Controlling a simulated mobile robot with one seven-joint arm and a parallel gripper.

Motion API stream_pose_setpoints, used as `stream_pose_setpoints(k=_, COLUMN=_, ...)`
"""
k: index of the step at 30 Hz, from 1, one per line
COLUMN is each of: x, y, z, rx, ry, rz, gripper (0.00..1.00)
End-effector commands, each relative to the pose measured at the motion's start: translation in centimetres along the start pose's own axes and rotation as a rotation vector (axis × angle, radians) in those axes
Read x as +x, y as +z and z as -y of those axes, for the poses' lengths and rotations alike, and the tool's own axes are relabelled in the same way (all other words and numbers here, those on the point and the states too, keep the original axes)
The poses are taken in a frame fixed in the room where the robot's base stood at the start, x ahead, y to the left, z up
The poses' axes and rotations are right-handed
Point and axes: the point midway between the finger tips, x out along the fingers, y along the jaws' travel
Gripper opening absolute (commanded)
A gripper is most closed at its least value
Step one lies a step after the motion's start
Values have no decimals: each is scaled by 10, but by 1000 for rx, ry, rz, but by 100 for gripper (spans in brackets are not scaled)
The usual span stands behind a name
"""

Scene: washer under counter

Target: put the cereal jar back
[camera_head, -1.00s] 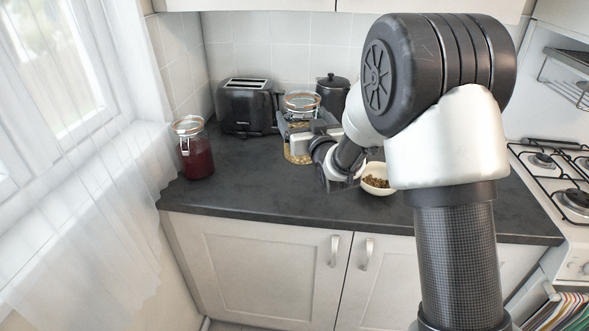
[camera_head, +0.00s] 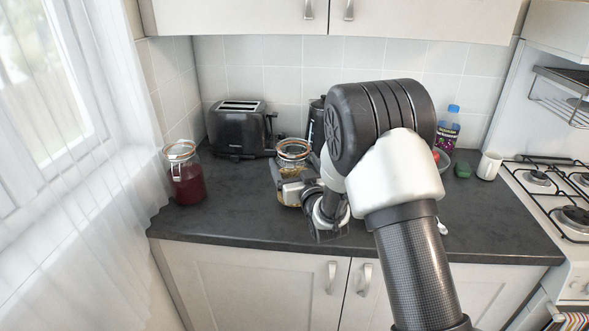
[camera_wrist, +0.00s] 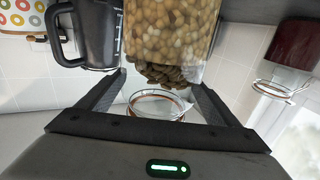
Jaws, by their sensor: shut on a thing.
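The cereal jar, clear glass with a wire-clamped lid (camera_head: 293,150), is upright over the counter, right of the toaster. My gripper (camera_head: 292,188) is shut on it from the front right and hides part of its body. In the wrist view, where the scene is upside down, the jar (camera_wrist: 172,28) is between the two fingers of my gripper (camera_wrist: 158,82), with cereal inside and its lid low in the picture. I cannot tell whether its base touches the counter (camera_head: 235,215).
A red-filled jar (camera_head: 187,180) stands at the left by the curtain. A black toaster (camera_head: 237,130) and a dark kettle (camera_head: 315,122) stand behind. A bottle (camera_head: 449,130), green item (camera_head: 462,170) and white mug (camera_head: 489,166) are right, beside the stove (camera_head: 555,195). The front-left counter is clear.

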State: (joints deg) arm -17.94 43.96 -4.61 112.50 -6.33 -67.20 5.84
Motion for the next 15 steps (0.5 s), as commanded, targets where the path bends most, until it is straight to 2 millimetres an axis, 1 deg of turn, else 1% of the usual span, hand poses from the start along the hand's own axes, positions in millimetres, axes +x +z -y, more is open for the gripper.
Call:
stream_pose_setpoints(k=3, x=1, y=10, z=0, rx=-1, ry=-1, rz=-8, gripper=22)
stream_pose_setpoints(k=15, x=1, y=15, z=0, rx=0, ry=-1, rz=-9, gripper=22)
